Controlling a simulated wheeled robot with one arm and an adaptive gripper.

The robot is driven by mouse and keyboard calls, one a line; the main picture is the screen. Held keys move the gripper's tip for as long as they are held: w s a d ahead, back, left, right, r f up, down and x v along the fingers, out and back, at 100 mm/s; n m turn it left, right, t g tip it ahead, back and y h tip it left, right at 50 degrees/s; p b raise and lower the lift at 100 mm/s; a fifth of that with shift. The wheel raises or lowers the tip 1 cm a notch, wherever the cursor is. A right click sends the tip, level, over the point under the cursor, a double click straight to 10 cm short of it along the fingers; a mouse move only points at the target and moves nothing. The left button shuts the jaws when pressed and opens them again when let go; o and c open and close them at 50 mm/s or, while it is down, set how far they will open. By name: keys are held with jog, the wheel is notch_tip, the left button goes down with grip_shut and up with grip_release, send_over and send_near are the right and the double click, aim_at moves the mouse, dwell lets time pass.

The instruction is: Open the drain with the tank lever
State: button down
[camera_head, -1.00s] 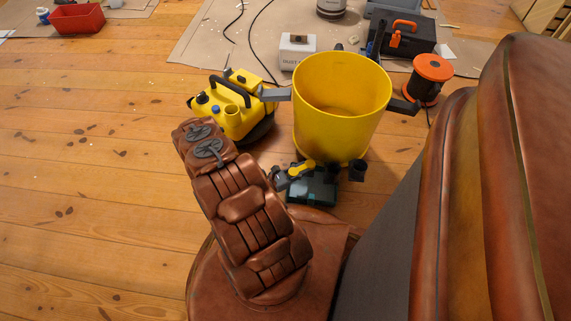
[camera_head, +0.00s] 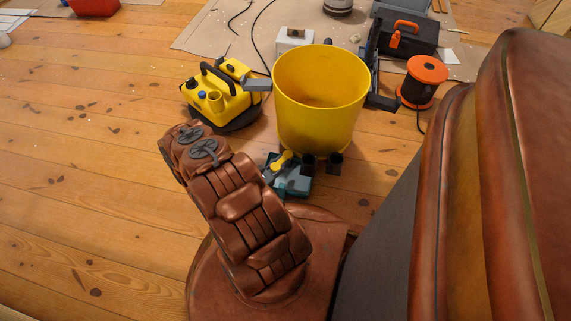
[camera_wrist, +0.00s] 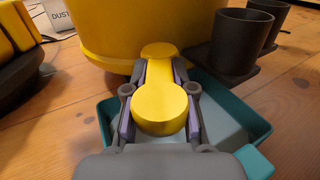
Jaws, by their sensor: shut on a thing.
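The tank is a large yellow bucket (camera_head: 320,110) standing on the wood floor; its base fills the top of the wrist view (camera_wrist: 120,35). A yellow lever (camera_head: 281,160) sticks out low at its near side, above a teal tray (camera_head: 298,184). In the wrist view my gripper (camera_wrist: 162,76) is shut on the lever (camera_wrist: 163,108), with a finger along each side. The lever points away from me toward the tank's base. The tray (camera_wrist: 258,128) lies below the fingers. The drain opening is hidden.
Two dark cups (camera_wrist: 243,42) sit right of the lever by the tank. A yellow machine (camera_head: 218,98) stands left of the tank, an orange cable reel (camera_head: 424,80) right. A brown sofa-like form (camera_head: 500,180) fills the right side.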

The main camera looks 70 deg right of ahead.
aim_at(280, 160)
jog(key=shift+w+a, duration=0.1)
jog(key=shift+w, duration=0.2)
jog(key=c, duration=1)
grip_release()
jog(key=shift+o, duration=0.2)
jog(key=shift+r, duration=0.15)
jog(key=shift+r, duration=4.85)
jog(key=shift+c, duration=0.3)
